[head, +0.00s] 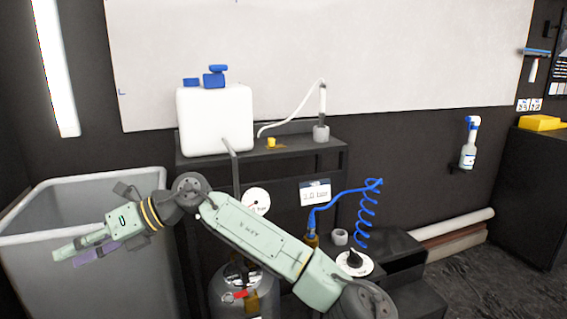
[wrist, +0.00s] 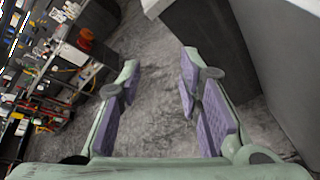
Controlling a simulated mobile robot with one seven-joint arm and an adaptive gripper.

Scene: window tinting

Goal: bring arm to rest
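My gripper (head: 70,252) is at the left in the head view, in front of the grey bin, at the end of my bent, pale green arm. In the wrist view my gripper (wrist: 160,85) shows two fingers with purple pads standing well apart. Nothing is between them; grey floor (wrist: 155,60) shows through the gap. My arm stretches from the lower right to the left across the front of the shelf and hides part of it.
A grey bin (head: 90,185) stands at the left. A dark shelf (head: 300,150) carries a white canister (head: 215,120). A blue coiled hose (head: 366,215) and a pressure tank (head: 240,295) are close behind my arm. Clear floor (head: 470,285) lies at the lower right.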

